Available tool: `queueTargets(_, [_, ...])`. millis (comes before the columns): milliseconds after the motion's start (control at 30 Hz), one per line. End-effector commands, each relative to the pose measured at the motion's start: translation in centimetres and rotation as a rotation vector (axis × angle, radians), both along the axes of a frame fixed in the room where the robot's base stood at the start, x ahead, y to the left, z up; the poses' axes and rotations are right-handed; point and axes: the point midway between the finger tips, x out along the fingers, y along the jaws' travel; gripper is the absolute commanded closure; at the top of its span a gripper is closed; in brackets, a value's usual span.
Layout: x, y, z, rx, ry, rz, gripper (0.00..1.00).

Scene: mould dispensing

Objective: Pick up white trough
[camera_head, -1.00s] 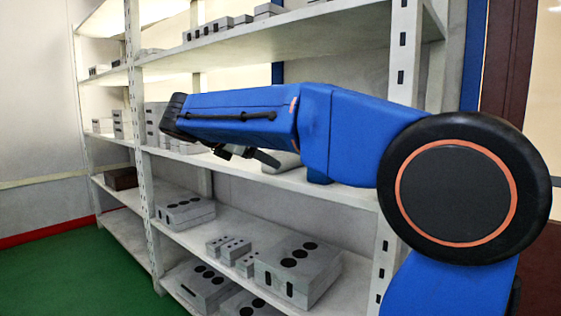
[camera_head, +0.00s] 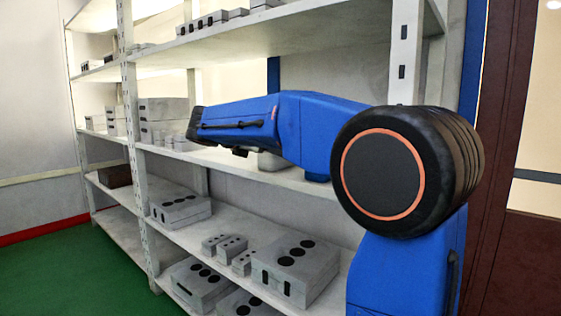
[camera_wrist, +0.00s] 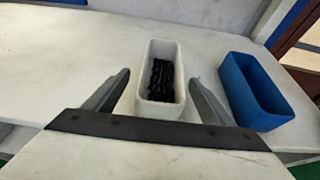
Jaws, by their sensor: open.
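The white trough (camera_wrist: 161,106) stands on a white shelf in the wrist view, with dark black pieces inside it. My gripper (camera_wrist: 158,88) is open, with one grey finger to the left of the trough and one to the right. The fingers look apart from its walls, and the near end of the trough is close to the dark gripper bar. In the head view a pale part of what may be the trough (camera_head: 270,162) shows below my blue arm; the rest is hidden. My gripper's fingers are hidden in the head view.
A blue trough (camera_wrist: 254,92) stands just right of my right finger. The shelf unit (camera_head: 136,180) holds several grey mould blocks (camera_head: 296,270), with another board above my arm. Shelf left of the white trough is clear.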

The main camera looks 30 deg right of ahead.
Motion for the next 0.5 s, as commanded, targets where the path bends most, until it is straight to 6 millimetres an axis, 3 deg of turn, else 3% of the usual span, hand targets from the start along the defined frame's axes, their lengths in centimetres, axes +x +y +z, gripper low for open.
queueTargets(333, [0.5,-1.6,-1.0,0.0,0.002,-0.001,0.23])
queueTargets(500, [0.9,-3.4,-2.4,0.0,0.003,-0.001,0.23])
